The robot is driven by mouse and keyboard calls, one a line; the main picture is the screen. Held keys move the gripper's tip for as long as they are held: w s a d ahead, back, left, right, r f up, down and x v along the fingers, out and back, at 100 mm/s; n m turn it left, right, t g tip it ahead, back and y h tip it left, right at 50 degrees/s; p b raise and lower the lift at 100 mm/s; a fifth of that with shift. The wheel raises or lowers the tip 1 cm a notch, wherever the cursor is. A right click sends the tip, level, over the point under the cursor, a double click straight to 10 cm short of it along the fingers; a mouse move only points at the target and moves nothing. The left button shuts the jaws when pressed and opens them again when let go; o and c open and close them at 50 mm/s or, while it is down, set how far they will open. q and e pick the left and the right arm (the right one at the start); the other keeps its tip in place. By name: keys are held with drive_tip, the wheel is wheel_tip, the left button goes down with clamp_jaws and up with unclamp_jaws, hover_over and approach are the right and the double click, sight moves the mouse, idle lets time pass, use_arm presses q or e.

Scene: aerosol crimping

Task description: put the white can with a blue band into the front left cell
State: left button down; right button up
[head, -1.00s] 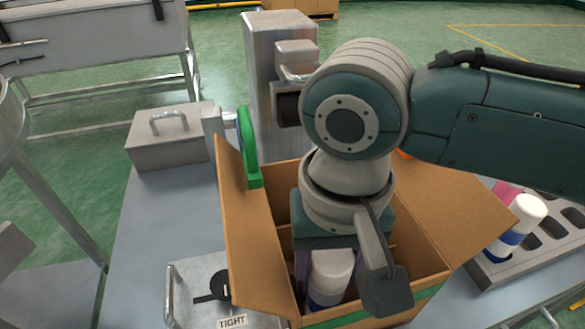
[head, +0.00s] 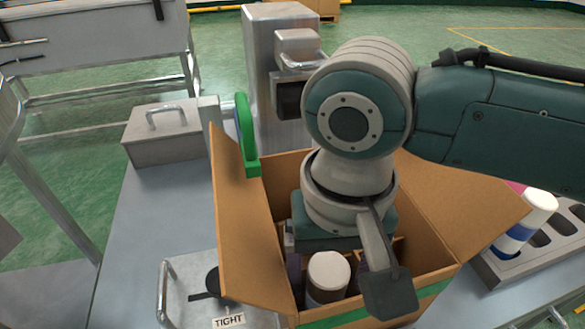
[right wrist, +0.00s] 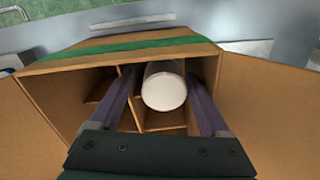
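The white can (head: 328,272) is inside the open cardboard box (head: 247,240), in the cell at the front left corner. Its white top shows, and its band is in shadow now. In the right wrist view the can's round top (right wrist: 164,88) lies between my right gripper's dark fingers, with gaps beside it. My right gripper (head: 329,275) reaches down into the box from above and is open around the can. In the right wrist view its fingers (right wrist: 163,100) reach past the cardboard dividers (right wrist: 128,90). My left gripper is out of view.
A grey rack (head: 490,272) at right holds another white can with a blue band (head: 525,222). A metal plate with a TIGHT label (head: 229,321) lies left of the box. A steel machine (head: 262,60) and lidded box (head: 165,135) stand behind. The raised flaps flank my arm.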

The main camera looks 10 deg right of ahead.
drive_tip(key=shift+a, duration=0.1)
wheel_tip(320, 180, up, 9)
drive_tip(key=shift+f+p, duration=0.2)
drive_tip(key=shift+p, duration=0.9)
drive_tip(key=shift+r, duration=0.7)
